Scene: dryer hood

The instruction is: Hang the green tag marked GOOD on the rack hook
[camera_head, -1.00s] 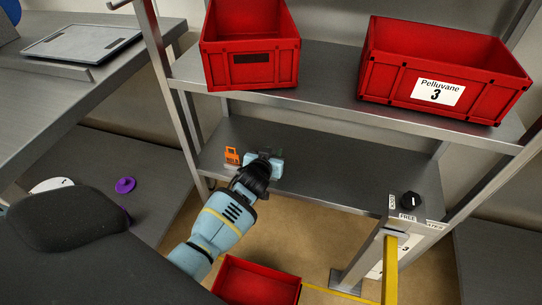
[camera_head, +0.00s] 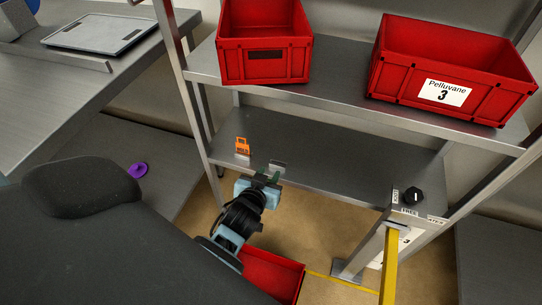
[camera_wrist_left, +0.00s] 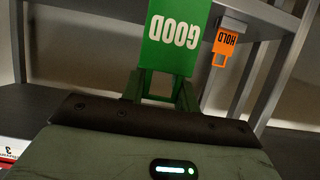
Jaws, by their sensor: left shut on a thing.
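The green tag marked GOOD (camera_wrist_left: 172,38) fills the top middle of the left wrist view, with its lettering upside down. My left gripper (camera_wrist_left: 160,88) is shut on its near end. In the head view my left gripper (camera_head: 262,180) is just in front of the rack's lower shelf edge, and the tag is mostly hidden there. A small grey metal bracket (camera_head: 277,166), possibly the rack hook, shows just beyond the fingers at that edge. Whether the tag touches it I cannot tell. My right gripper is out of view.
An orange HOLD tag (camera_head: 242,146) hangs on the lower shelf left of the gripper; it also shows in the wrist view (camera_wrist_left: 225,44). Red bins (camera_head: 264,62) stand on the shelf above. A red crate (camera_head: 275,272) is below. A yellow post (camera_head: 389,265) stands at right.

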